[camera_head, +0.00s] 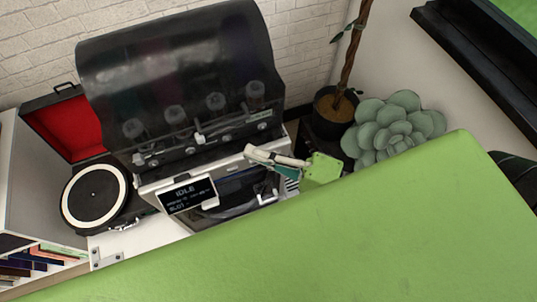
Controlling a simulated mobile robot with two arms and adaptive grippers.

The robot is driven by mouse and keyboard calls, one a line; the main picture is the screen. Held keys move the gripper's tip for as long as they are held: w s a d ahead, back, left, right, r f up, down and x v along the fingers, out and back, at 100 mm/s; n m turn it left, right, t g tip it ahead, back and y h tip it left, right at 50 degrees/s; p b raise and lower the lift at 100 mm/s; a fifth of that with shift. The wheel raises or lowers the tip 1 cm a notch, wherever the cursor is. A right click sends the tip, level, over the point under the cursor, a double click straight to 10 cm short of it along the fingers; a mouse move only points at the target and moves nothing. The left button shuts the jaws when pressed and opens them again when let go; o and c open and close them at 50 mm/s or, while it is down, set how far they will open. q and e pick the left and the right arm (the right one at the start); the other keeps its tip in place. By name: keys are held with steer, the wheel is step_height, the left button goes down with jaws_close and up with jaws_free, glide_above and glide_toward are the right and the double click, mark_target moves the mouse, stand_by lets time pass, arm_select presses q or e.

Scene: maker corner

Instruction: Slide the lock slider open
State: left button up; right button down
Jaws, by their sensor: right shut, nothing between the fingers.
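My right gripper (252,153) is shut and empty. Its pale fingers point left, just in front of the lower right front of a machine with a dark see-through hood (170,70). Whether the fingers touch the machine I cannot tell. I cannot pick out the lock slider with certainty. A small pale piece stands out on the hood's lower front, but I cannot tell what it is. My left gripper is not in view.
A record player (95,197) with an open red-lined lid (65,125) stands left of the machine. A potted plant (333,105) and a large succulent (392,130) stand to the right. A large green surface hides the lower part of the view.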

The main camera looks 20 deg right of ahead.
steer(key=shift+v, duration=1.4)
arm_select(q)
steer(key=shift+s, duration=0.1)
arm_select(e)
steer(key=shift+f, duration=0.1)
